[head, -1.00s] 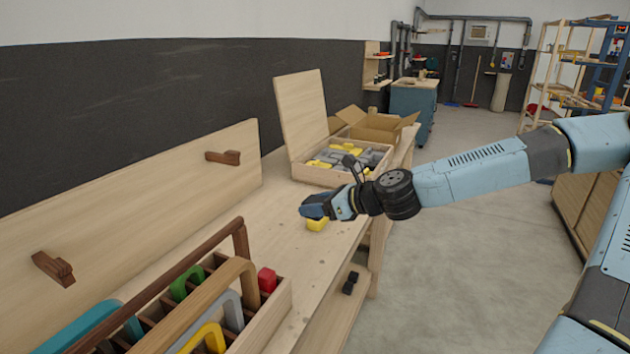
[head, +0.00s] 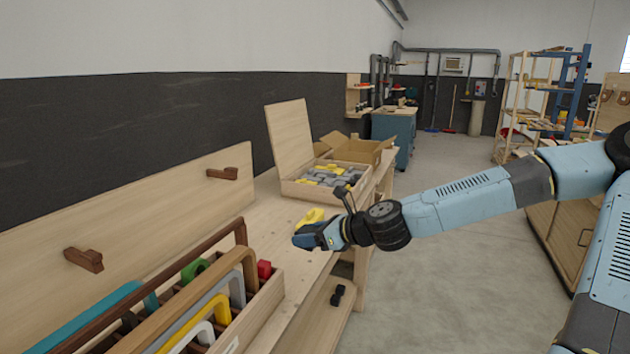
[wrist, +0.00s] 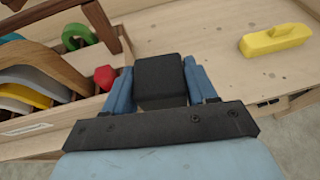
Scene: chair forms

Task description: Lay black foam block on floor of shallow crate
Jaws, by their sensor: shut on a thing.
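My gripper (wrist: 160,92) is shut on a black foam block (wrist: 160,78), which sits between its two blue fingers in the wrist view. In the head view my gripper (head: 304,238) is over the bench's front edge, and the block cannot be made out there. A low wooden crate (head: 299,190) with a raised lid stands farther back on the bench, holding several grey and yellow pieces. A nearer compartmented wooden crate (head: 262,318) holds coloured handle-shaped pieces and a red block. I cannot tell which is the shallow crate.
A yellow block (head: 312,216) lies on the bench (head: 262,218) just beyond my gripper. An open cardboard box (head: 357,150) stands behind the low crate. Small black pieces (head: 337,295) lie on the lower shelf.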

